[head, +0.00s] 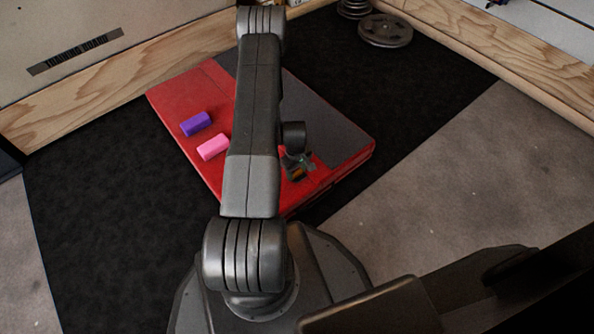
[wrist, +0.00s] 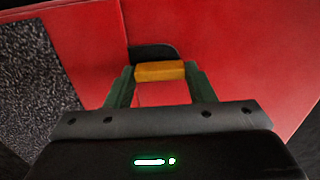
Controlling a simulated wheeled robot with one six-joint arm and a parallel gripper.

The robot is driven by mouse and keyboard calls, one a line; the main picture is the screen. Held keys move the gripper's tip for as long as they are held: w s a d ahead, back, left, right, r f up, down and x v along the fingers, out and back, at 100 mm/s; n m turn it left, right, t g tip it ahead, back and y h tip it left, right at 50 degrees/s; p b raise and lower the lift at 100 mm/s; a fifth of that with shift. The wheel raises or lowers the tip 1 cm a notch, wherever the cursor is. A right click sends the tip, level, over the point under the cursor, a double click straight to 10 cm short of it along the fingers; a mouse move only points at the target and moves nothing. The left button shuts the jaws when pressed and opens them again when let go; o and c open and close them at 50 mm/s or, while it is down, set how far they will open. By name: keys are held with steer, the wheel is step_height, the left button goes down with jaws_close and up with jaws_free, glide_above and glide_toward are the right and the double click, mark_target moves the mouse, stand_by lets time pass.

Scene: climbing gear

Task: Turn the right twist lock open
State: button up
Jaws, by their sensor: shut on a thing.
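A red case or mat (head: 174,100) with a dark grey panel (head: 325,125) lies on the black floor. An orange bar-shaped piece, apparently the twist lock (wrist: 160,71), sits at a dark plate (wrist: 153,51) on the red surface in the wrist view. My gripper (head: 298,163) is shut on this orange piece, one green finger at each end of it. The orange piece also shows small in the head view (head: 297,174). My arm hides part of the red case, and I cannot see a second lock.
A purple block (head: 196,124) and a pink block (head: 213,147) lie on the red surface, left of my arm. Weight plates (head: 386,31) rest on the black floor (head: 440,80) at the back. Wooden boards (head: 500,48) edge the floor. The right side is clear.

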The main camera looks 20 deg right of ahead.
mark_target(297, 172)
steer(key=shift+w+d, duration=0.1)
steer(key=o, duration=1)
steer(key=shift+r, duration=0.15)
step_height(297, 172, up, 14)
steer(key=p, duration=0.5)
steer(key=shift+f, duration=0.2)
step_height(297, 172, down, 14)
steer(key=b, duration=0.5)
steer(key=shift+r, duration=0.1)
steer(key=shift+r, duration=0.1)
